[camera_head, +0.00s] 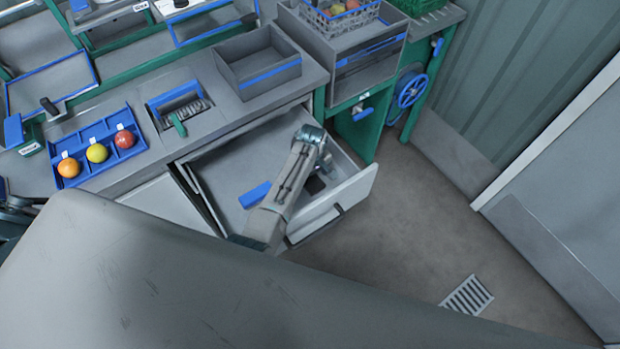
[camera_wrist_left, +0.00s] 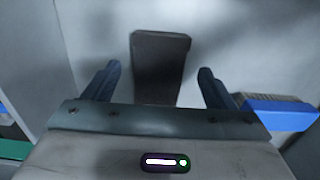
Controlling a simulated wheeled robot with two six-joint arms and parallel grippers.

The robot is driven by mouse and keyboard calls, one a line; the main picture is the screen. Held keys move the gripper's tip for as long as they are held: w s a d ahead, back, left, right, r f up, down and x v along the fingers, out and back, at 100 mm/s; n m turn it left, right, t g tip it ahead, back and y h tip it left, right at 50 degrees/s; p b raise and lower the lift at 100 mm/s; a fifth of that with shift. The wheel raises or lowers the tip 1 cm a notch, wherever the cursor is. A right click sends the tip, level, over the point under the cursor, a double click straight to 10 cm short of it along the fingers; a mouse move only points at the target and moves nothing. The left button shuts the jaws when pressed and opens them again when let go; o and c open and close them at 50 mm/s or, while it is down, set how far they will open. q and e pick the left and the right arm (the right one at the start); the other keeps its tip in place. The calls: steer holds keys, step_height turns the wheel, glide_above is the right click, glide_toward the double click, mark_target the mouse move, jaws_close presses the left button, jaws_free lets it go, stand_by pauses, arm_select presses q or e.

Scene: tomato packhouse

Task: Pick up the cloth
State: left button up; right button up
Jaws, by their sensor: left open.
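A dark grey item (camera_wrist_left: 160,52), likely the folded cloth, lies on the pale floor of the open drawer (camera_head: 225,178). It also shows as a small dark patch (camera_head: 316,185) in the head view, partly hidden by my arm. My left gripper (camera_head: 322,168) reaches down into the drawer above it. In the left wrist view the two fingers of the left gripper (camera_wrist_left: 158,75) are apart, with the dark item between and beyond them. Whether they touch it I cannot tell. My right gripper is not in view.
The drawer front (camera_head: 345,205) stands out over the floor. Above are a grey bin (camera_head: 262,78) and a blue tray (camera_head: 88,133) with fruit.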

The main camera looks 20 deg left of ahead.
mark_target(312, 180)
arm_select(q)
steer(key=shift+w+f, duration=0.1)
steer(key=shift+f, duration=0.45)
steer(key=c, duration=1.1)
steer(key=shift+o, duration=0.2)
steer(key=shift+r, duration=0.2)
step_height(312, 180, up, 10)
steer(key=b, duration=0.1)
steer(key=o, duration=0.4)
steer(key=shift+f, duration=0.1)
steer(key=c, duration=0.3)
